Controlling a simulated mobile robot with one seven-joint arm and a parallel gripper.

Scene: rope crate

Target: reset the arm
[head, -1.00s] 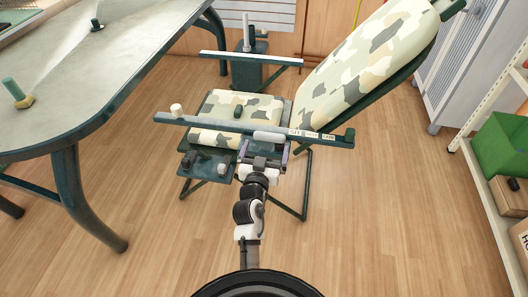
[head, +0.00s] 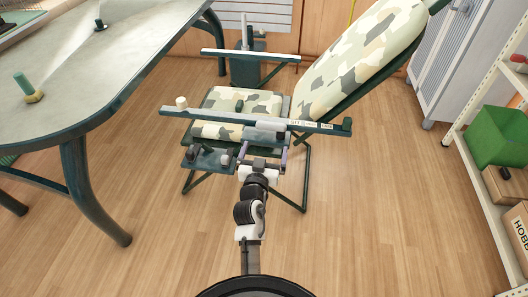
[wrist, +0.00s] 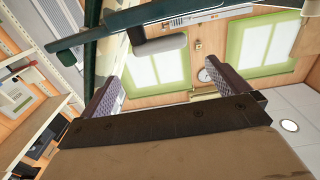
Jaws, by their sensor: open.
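A grey-topped table (head: 75,70) stands at the left, with small spool-like items on it. A shelf (head: 475,185) at the right holds a green crate (head: 500,137) and cardboard boxes (head: 505,187). The wooden floor (head: 380,220) right of my arm is clear.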

